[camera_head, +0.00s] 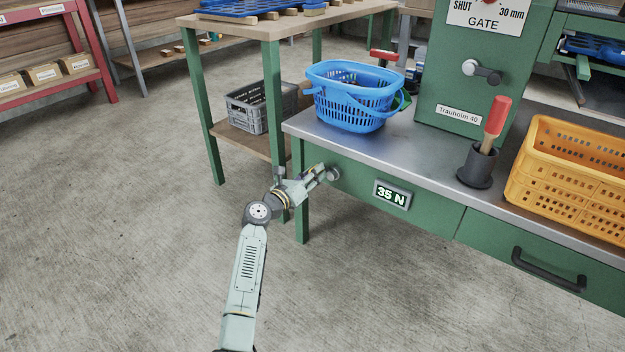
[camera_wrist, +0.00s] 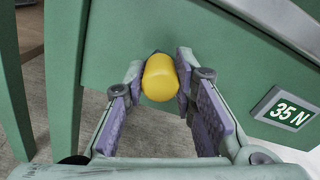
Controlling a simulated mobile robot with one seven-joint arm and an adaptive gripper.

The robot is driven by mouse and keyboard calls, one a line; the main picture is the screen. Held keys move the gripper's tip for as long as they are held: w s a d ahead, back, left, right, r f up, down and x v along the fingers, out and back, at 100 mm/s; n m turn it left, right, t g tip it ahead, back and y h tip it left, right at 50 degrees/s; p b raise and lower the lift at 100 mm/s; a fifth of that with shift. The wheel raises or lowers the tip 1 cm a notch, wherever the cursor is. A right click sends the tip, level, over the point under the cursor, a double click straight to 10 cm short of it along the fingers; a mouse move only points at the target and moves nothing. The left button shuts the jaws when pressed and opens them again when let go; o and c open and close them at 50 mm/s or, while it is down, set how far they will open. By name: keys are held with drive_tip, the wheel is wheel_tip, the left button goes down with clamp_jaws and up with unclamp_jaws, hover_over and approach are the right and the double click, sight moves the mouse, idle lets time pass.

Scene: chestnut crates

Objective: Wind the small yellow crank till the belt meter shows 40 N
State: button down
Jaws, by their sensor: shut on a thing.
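The yellow crank knob (camera_wrist: 160,77) shows in the wrist view, in front of the green bench panel. My gripper (camera_wrist: 158,85) is shut on it, with a purple-padded finger on each side. The rest of the crank is hidden behind the knob. In the head view my gripper (camera_head: 325,174) is at the left end of the bench front and covers the yellow knob. The belt meter (camera_head: 392,195) on the bench front, right of my gripper, reads 35 N. The meter also shows at the right of the wrist view (camera_wrist: 287,115) with the same reading.
A blue basket (camera_head: 350,118) stands on the metal bench top above my gripper. A dark holder (camera_head: 478,166) with a red-handled tool and an orange crate (camera_head: 560,200) stand further right. A green table leg (camera_head: 300,190) is close to my gripper. The concrete floor in front is clear.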

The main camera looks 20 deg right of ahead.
drive_tip(key=m, duration=0.1)
drive_tip(key=m+b, duration=0.1)
drive_tip(key=r+m, duration=0.1)
drive_tip(key=shift+s+d+m+b, duration=0.15)
drive_tip(key=shift+s+m+b, duration=0.1)
drive_tip(key=shift+m+b, duration=0.15)
drive_tip(key=shift+s+d+r+m+b, duration=0.2)
drive_tip(key=shift+m+b, duration=0.15)
drive_tip(key=shift+m, duration=0.4)
drive_tip(key=shift+s+d+r+m+b, duration=0.15)
drive_tip(key=shift+m+b, duration=0.2)
drive_tip(key=shift+m, duration=0.35)
drive_tip(key=shift+s+d+r+m+b, duration=0.1)
drive_tip(key=shift+s+r+m+b, duration=0.2)
drive_tip(key=shift+m, duration=0.45)
drive_tip(key=shift+w, duration=0.1)
drive_tip(key=c, duration=1.3)
unclamp_jaws()
drive_tip(key=shift+f, duration=0.1)
wheel_tip(320, 180, up, 10)
drive_tip(key=shift+r, duration=0.1)
